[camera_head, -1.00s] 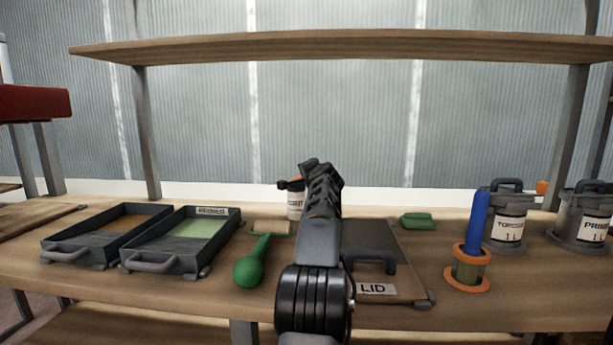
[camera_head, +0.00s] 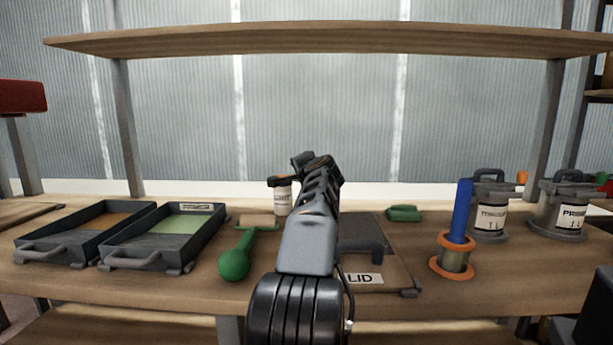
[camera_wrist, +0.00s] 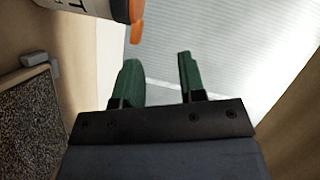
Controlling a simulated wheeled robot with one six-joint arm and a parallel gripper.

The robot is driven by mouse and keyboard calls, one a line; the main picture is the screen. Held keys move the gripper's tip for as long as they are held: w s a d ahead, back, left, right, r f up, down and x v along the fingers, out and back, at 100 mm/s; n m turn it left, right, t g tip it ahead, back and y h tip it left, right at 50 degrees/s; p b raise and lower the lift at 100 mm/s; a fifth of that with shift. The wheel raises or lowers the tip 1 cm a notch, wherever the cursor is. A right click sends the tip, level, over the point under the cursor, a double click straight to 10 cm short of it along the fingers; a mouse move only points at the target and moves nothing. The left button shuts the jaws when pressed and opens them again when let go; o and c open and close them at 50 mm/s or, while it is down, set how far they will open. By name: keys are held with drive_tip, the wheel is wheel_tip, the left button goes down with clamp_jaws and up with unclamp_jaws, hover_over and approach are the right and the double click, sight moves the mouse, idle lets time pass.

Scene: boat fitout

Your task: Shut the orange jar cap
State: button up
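A white jar (camera_head: 282,199) with a dark-lettered label stands at the back of the bench, partly behind my arm. Its orange cap (camera_head: 287,183) shows only in part beside my gripper in the head view. In the wrist view the jar (camera_wrist: 103,8) is cut off by the top edge, with an orange part of the cap (camera_wrist: 137,31) sticking out at its end. My gripper (camera_wrist: 159,70) is open, its two green fingers apart with nothing between them. The cap lies just beyond the left finger in the picture; I see no contact. The cap's full angle is hidden.
Two trays (camera_head: 150,258) stand further left. A blue-handled item in an orange-rimmed holder (camera_head: 453,258) and grey cans (camera_head: 490,212) stand right. A shelf (camera_head: 330,38) runs above.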

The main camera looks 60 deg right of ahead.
drive_tip(key=v, duration=0.6)
idle(0.6)
drive_tip(key=w+a+r+n+g+y+p, duration=0.1)
drive_tip(key=w+a+r+n+y+p, duration=0.2)
drive_tip(key=a+p, duration=0.45)
drive_tip(key=w+a+n+y+p, duration=0.35)
drive_tip(key=w+a+p, duration=0.2)
drive_tip(key=a, duration=0.45)
drive_tip(key=w+a+r+n+g+y+p, duration=0.15)
drive_tip(key=w+a+n+y+p, duration=0.3)
drive_tip(key=a, duration=0.45)
drive_tip(key=s+a+n+g+p, duration=0.2)
drive_tip(key=s+a+n+p, duration=0.1)
drive_tip(key=a+p, duration=0.4)
drive_tip(key=s+a+n+g+p, duration=0.2)
drive_tip(key=s+a+n+p, duration=0.2)
drive_tip(key=a+p, duration=0.3)
drive_tip(key=s+a+r+n+g+p, duration=0.1)
drive_tip(key=s+a+n+p, duration=0.3)
drive_tip(key=a, duration=0.4)
drive_tip(key=s+g+p, duration=0.1)
drive_tip(key=p, duration=0.1)
drive_tip(key=shift+s+a+p, duration=0.2)
drive_tip(key=shift+p, duration=0.2)
